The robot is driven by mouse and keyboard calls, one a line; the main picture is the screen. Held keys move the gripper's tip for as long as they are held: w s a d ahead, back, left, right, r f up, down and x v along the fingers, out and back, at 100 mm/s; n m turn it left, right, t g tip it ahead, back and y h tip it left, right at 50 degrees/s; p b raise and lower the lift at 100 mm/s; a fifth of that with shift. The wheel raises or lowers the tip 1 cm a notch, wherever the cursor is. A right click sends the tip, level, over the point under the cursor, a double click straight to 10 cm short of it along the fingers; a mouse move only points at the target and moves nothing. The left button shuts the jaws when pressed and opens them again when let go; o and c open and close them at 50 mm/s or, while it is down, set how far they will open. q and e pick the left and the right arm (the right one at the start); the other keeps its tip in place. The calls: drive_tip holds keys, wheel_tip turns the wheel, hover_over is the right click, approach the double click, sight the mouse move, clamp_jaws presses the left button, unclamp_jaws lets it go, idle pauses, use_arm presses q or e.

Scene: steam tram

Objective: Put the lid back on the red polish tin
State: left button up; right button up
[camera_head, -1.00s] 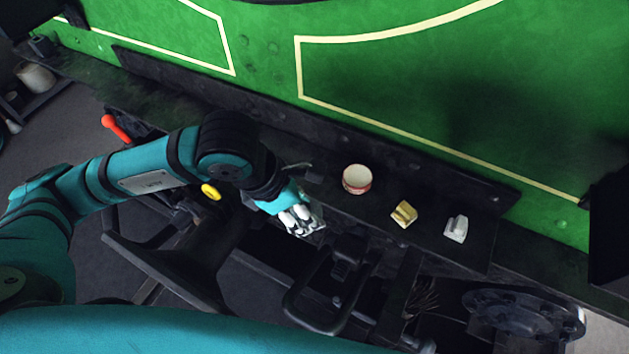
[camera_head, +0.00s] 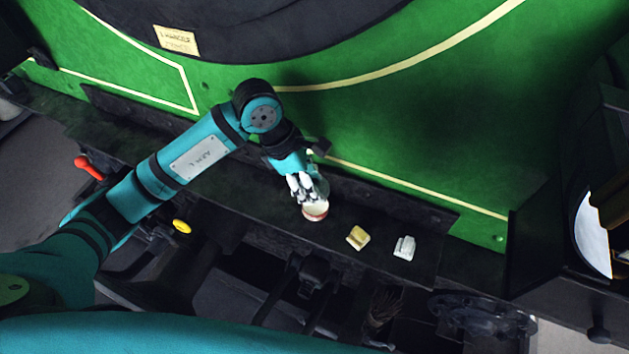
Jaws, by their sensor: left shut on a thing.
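The red polish tin (camera_head: 316,211) stands on the dark ledge, with a red side and a pale round top. Its far left part is hidden by my left gripper (camera_head: 303,190). My left gripper is right at the tin's far edge, fingers pointing down. It is shut on a greyish, rounded thing, apparently the lid (camera_head: 321,187), mostly hidden behind the fingers. I cannot tell whether the lid touches the tin. My right gripper is not in view.
A yellow block (camera_head: 358,238) and a white block (camera_head: 404,248) lie on the ledge (camera_head: 260,190) right of the tin. The green panelled wall (camera_head: 420,130) rises behind. A red lever (camera_head: 88,167) and a yellow knob (camera_head: 181,226) are at the left.

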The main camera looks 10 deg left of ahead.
use_arm(q)
drive_tip(key=shift+b+x, duration=0.3)
drive_tip(key=shift+x, duration=0.65)
drive_tip(key=f+b, duration=0.1)
drive_tip(key=f, duration=0.2)
drive_tip(key=shift+w+b, duration=0.2)
drive_tip(key=shift+b, duration=0.2)
drive_tip(key=shift+a+f+b, duration=0.2)
drive_tip(key=shift+f+b, duration=0.25)
drive_tip(key=shift+b, duration=0.1)
drive_tip(key=shift+d+f, duration=0.1)
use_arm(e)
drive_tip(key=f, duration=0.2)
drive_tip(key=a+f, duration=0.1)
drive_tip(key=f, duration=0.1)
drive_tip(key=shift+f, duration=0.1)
use_arm(q)
drive_tip(key=shift+b, duration=0.35)
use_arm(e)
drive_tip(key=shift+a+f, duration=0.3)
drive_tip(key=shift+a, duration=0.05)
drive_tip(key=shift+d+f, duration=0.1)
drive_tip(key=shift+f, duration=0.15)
use_arm(q)
drive_tip(key=shift+s+b, duration=0.1)
drive_tip(key=shift+b, duration=0.2)
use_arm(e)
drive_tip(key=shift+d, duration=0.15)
